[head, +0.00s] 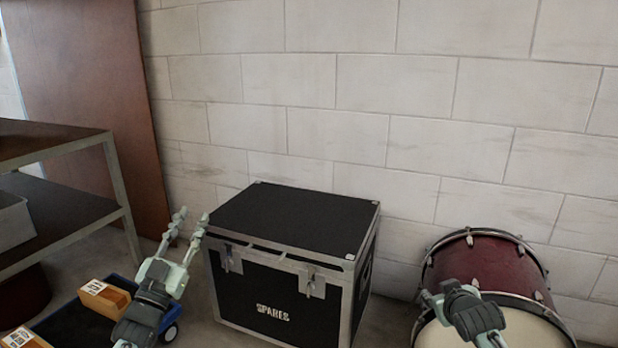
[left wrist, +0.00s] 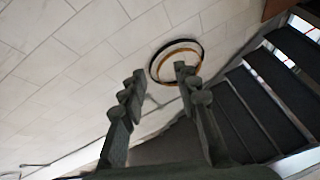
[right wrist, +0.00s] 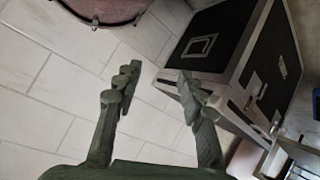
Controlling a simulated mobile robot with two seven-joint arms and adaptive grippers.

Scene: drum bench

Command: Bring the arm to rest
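My left gripper (head: 191,218) is raised at the lower left of the head view, in front of the left side of the black case. Its two fingers are spread apart with nothing between them, as the left wrist view (left wrist: 160,72) also shows. My right gripper (head: 450,291) is at the lower right of the head view, in front of the red drum. In the right wrist view (right wrist: 158,82) its fingers are apart and empty. The task names no object other than the arm, and the picture does not tell which arm it means.
A black case marked SPARES (head: 262,285) stands shut by the block wall. A red drum (head: 485,262) lies right of it. A blue cart (head: 171,333) with cardboard boxes (head: 104,297) is at the lower left, near a metal shelf (head: 60,144). A round hoop shows in the left wrist view (left wrist: 153,72).

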